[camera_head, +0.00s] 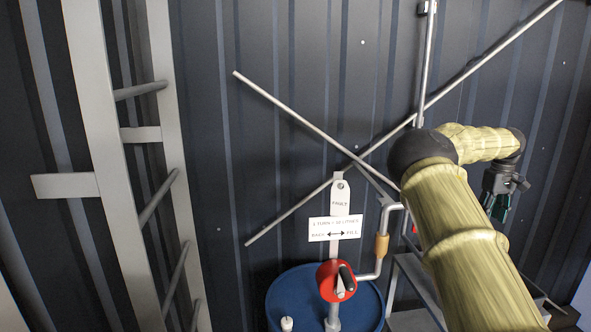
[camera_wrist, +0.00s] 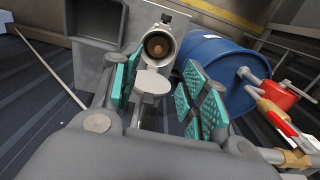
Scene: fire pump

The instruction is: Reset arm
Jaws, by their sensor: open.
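My arm in its yellow cover reaches up the right side of the head view and bends over to the right. My gripper (camera_head: 497,205) hangs at its end, pointing down, at the right in front of the dark corrugated wall. In the wrist view my gripper (camera_wrist: 160,88) is open, with its two teal pads apart. Nothing is held between the pads. A grey pipe fitting with a round opening (camera_wrist: 158,46) shows beyond the fingertips; whether it touches them cannot be told.
A blue drum (camera_head: 290,295) with a red hand pump (camera_head: 333,281) and crank pipe stands at bottom centre. A white sign (camera_head: 335,228) is above it. A grey ladder (camera_head: 112,170) is at left. Crossed metal bars (camera_head: 300,117) span the wall. A grey frame (camera_head: 415,283) stands right of the drum.

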